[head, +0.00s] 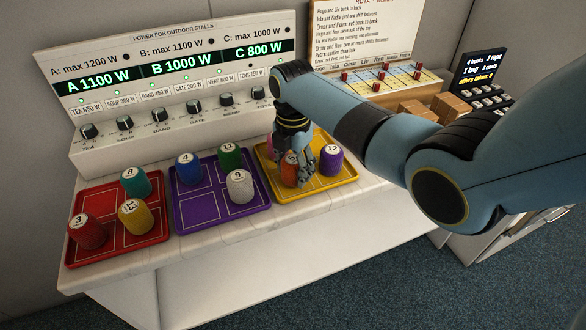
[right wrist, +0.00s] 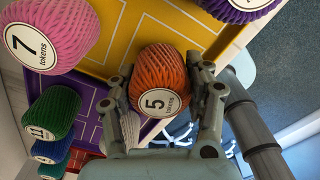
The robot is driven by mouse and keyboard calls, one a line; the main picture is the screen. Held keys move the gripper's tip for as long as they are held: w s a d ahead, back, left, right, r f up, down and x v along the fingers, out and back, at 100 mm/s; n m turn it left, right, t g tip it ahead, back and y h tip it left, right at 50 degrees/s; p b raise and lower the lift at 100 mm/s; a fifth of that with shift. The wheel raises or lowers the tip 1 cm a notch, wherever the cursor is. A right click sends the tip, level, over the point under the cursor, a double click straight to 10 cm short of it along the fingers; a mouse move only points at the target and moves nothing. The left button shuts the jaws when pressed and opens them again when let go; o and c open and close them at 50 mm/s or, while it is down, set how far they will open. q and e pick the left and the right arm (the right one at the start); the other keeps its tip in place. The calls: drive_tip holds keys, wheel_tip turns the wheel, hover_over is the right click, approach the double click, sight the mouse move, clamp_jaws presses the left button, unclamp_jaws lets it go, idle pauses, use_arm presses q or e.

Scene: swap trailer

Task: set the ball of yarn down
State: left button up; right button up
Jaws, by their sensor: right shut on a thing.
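My right gripper (head: 305,172) is over the yellow tray (head: 318,185) in the head view. It is shut on an orange ball of yarn (head: 289,171) whose label reads 5 in the right wrist view (right wrist: 158,90). The ball is at or just above the tray; I cannot tell if it touches. A purple ball labelled 12 (head: 330,160) stands beside it on the right. A pink ball labelled 7 (right wrist: 48,38) is on the same tray, mostly hidden behind my gripper in the head view. My left gripper is not in view.
A purple tray (head: 205,213) holds blue, green and white balls. A red tray (head: 120,246) holds red, teal and yellow balls. A power panel (head: 165,75) stands behind. A rota board (head: 365,40) with pegs and wooden blocks (head: 418,110) are at the back right.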

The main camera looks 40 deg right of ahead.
sight(293, 159)
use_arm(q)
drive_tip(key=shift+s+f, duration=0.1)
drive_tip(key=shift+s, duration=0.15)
use_arm(e)
drive_tip(key=shift+f, duration=0.2)
drive_tip(key=o, duration=1.1)
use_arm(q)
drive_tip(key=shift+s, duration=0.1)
use_arm(e)
drive_tip(key=shift+o, duration=0.2)
wheel_tip(293, 159, up, 12)
drive_tip(key=shift+r+p, duration=0.1)
drive_tip(key=shift+p, duration=0.35)
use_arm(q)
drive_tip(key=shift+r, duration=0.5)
